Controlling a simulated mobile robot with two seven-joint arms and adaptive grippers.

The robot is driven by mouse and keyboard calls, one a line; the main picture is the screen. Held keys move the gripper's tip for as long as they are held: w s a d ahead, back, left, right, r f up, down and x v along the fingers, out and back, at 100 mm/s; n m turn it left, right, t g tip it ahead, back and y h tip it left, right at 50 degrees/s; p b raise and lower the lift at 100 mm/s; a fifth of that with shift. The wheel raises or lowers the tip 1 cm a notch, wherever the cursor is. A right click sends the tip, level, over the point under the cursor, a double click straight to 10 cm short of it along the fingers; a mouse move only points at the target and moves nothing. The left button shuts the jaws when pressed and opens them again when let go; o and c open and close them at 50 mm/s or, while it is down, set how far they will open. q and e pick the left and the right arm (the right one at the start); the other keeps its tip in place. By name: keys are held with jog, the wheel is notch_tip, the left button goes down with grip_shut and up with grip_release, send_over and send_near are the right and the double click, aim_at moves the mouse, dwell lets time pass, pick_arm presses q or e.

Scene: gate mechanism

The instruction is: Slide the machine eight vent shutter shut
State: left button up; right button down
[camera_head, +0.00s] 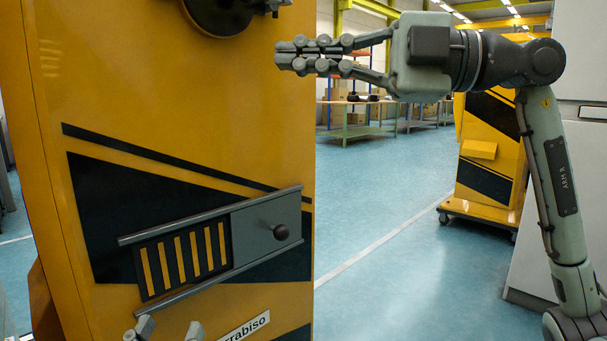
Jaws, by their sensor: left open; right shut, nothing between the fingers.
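The yellow machine (130,100) fills the left of the view. On its front, two slanted grey rails (215,213) carry a grey vent shutter (255,242) with a dark round knob (281,232). The shutter sits at the right end of the rails. Left of it, the vent (185,258) shows several uncovered yellow strips between dark bars. My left gripper (169,329) shows only its fingertips at the bottom edge, open and empty, below the vent and lower left of the knob. My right gripper (285,55) is shut and empty, well above the shutter near the machine's right edge.
A dark round part (222,12) juts out at the machine's top. Another yellow machine (487,150) on casters and a workbench (357,120) stand behind. The blue floor (400,270) between is clear.

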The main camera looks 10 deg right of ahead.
aim_at(278, 231)
jog(key=s+d+f+m+g+y, duration=0.1)
jog(key=s+d+m+g+y, duration=0.2)
jog(key=s+m+g+y, duration=0.15)
jog(key=w+d+f+m+t+y+p, duration=0.1)
jog(key=w+d+f+m+t+y, duration=0.15)
jog(key=d+m+t, duration=0.6)
jog(key=w+f+m+t+h, duration=0.1)
jog(key=w+f+m+h, duration=0.2)
jog(key=f+m+h, duration=0.35)
jog(key=w+d+f+m+t+h+p, duration=0.1)
jog(key=w+f+m+h, duration=0.2)
jog(key=f+m, duration=0.6)
jog(key=w+f+m+t+h, duration=0.1)
jog(key=w+f+m+h, duration=0.25)
jog(key=f+m, duration=0.45)
pick_arm(q)
jog(key=shift+w+a+f+g+y, duration=0.1)
jog(key=shift+w+f+g+y, duration=0.1)
jog(key=shift+f+g, duration=0.4)
jog(key=shift+w+a+f+g+y, duration=0.1)
jog(key=shift+w+f+g+y, duration=0.1)
jog(key=shift+f+g, duration=0.35)
pick_arm(e)
jog(key=w+a+m, duration=0.1)
jog(key=w+a, duration=0.4)
jog(key=a, duration=0.4)
jog(key=shift+w+h, duration=0.2)
jog(key=shift+h, duration=0.2)
